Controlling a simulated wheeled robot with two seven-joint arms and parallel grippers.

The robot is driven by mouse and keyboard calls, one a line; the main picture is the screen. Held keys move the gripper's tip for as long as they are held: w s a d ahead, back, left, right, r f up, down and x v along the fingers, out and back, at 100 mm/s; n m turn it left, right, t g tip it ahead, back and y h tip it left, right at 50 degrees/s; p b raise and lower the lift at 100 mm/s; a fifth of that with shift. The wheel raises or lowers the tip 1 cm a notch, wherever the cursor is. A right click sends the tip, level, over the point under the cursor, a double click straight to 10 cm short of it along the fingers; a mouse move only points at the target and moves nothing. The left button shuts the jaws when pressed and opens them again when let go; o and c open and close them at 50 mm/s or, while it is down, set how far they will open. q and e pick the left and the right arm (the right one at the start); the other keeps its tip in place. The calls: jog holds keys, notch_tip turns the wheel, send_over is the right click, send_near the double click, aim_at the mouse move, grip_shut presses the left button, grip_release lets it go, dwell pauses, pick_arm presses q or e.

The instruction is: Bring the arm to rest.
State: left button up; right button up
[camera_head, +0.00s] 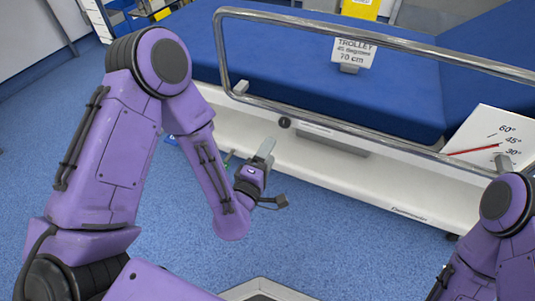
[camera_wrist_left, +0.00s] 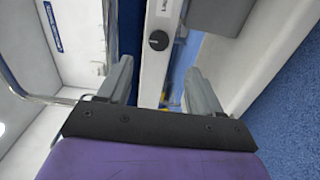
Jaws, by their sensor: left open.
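My left arm comes in from the left in the head view, purple and bent at the elbow, with its forearm reaching down. My left gripper (camera_head: 264,152) is in front of the white side of the operating table (camera_head: 340,165). In the left wrist view my left gripper (camera_wrist_left: 160,85) shows its two grey fingers wide apart with nothing between them. Past the fingers is the white table side with a black knob (camera_wrist_left: 158,40). My right arm shows only in part at the lower right of the head view, and its gripper is out of frame.
A metal rail (camera_head: 375,42) runs along the blue mattress (camera_head: 300,70). An angle scale card (camera_head: 490,138) with a red pointer stands at the right. The blue floor (camera_head: 340,240) in front is clear.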

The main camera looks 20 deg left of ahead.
pick_arm(q)
jog(key=s+a+f+m+g, duration=0.2)
jog(key=s+f+m+g, duration=0.2)
jog(key=f, duration=0.3)
jog(key=s+a+f+m+g, duration=0.2)
jog(key=s+f+m+g, duration=0.15)
jog(key=f, duration=0.35)
jog(key=s+a+f+m+g+y, duration=0.2)
jog(key=s+a+f+g, duration=0.25)
jog(key=s, duration=0.55)
jog(key=s+a+f+m+g+y, duration=0.1)
jog(key=s+a+f+g+y, duration=0.15)
jog(key=s+a+f, duration=0.5)
notch_tip(320, 180, up, 35)
jog(key=d+p, duration=0.2)
jog(key=p, duration=3)
jog(key=shift+s+d+f+p, duration=0.15)
jog(key=shift+d+p, duration=0.15)
jog(key=shift+d, duration=0.05)
jog(key=shift+h, duration=0.25)
